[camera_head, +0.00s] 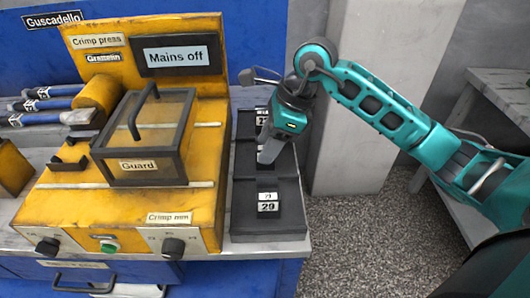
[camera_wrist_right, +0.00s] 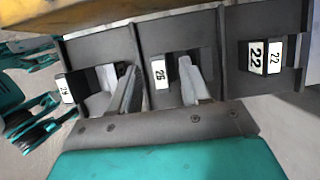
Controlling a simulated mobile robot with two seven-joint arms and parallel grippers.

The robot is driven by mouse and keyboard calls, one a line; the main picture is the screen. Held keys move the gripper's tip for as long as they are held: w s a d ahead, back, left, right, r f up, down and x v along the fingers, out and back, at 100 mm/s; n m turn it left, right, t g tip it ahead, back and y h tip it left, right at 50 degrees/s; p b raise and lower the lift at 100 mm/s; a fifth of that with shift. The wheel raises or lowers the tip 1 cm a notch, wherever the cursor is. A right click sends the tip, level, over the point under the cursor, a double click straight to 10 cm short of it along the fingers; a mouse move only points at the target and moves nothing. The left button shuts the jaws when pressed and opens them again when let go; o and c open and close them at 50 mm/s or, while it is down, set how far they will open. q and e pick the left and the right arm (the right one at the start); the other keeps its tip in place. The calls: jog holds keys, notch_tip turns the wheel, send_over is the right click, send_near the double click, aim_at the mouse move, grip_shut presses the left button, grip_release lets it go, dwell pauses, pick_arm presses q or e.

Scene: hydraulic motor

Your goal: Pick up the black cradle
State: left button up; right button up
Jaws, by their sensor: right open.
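A dark rack (camera_head: 240,225) on the bench, right of the yellow press, holds black blocks with white number labels. The nearest block (camera_head: 268,203) reads 29. My right gripper (camera_head: 268,153) points down over the middle of the rack and covers part of it. In the right wrist view, its two fingers (camera_wrist_right: 158,72) are apart, on either side of the middle block's label, which seems to read 26. Contact cannot be told. A block labelled 22 (camera_wrist_right: 257,55) sits in the right compartment. A small black bracket (camera_head: 68,160) sits on the press; which piece is the cradle is unclear. My left gripper is out of view.
The yellow crimp press (camera_head: 120,215) has a dark-framed guard (camera_head: 150,140) and a "Mains off" sign (camera_head: 180,55). Blue-sleeved hoses (camera_head: 50,105) lie at the left. A pale pillar (camera_head: 375,100) stands behind my arm. A grey bench (camera_head: 500,90) is at the right.

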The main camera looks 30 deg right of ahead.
jog(key=shift+x, duration=0.75)
jog(key=shift+c, duration=0.4)
grip_shut()
jog(key=shift+r, duration=0.1)
